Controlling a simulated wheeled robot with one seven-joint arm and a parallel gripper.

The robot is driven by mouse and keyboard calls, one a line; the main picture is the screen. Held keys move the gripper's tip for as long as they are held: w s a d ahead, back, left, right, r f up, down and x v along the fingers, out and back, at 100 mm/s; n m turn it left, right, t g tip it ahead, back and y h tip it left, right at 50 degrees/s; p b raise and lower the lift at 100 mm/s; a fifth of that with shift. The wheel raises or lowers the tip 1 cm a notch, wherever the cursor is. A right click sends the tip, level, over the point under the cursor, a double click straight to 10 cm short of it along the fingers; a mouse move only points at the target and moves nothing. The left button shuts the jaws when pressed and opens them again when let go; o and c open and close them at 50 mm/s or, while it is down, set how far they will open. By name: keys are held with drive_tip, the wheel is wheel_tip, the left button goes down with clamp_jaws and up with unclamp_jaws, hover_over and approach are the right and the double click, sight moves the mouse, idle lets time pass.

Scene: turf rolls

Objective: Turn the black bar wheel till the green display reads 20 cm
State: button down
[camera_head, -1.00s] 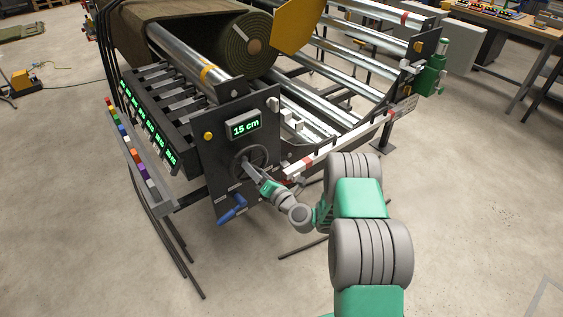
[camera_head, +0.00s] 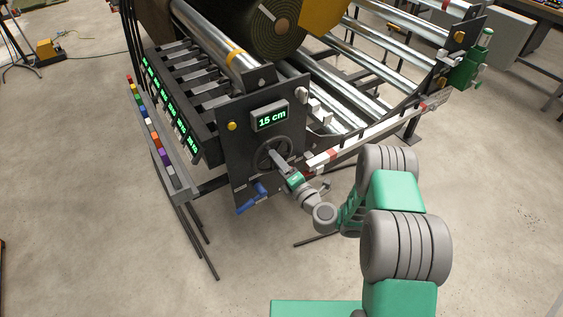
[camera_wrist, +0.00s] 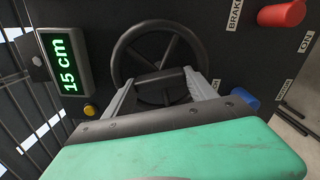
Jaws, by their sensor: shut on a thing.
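The black bar wheel (camera_head: 261,154) is on the dark front panel (camera_head: 236,181) of the machine, below the green display (camera_head: 270,116), which reads 15 cm. The wheel (camera_wrist: 120,62) fills the upper middle of the wrist view, with a thick black bar (camera_wrist: 158,82) across it. My gripper (camera_head: 281,160) is at the wheel. In the wrist view the two grey fingers of my gripper (camera_wrist: 160,90) are at the bar's two ends, shut on it. The display (camera_wrist: 64,62) also reads 15 cm there, turned on its side. My gripper hides part of the lower wheel.
A blue handle (camera_head: 252,198) sticks out below the wheel; a red knob (camera_wrist: 282,14) and a yellow button (camera_wrist: 90,111) are also on the panel. A red-and-white bar (camera_head: 345,150) runs close to my arm. A turf roll (camera_head: 265,28) lies behind. The floor in front is clear.

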drive_tip(key=shift+f, duration=0.1)
drive_tip(key=shift+c, duration=1.4)
unclamp_jaws()
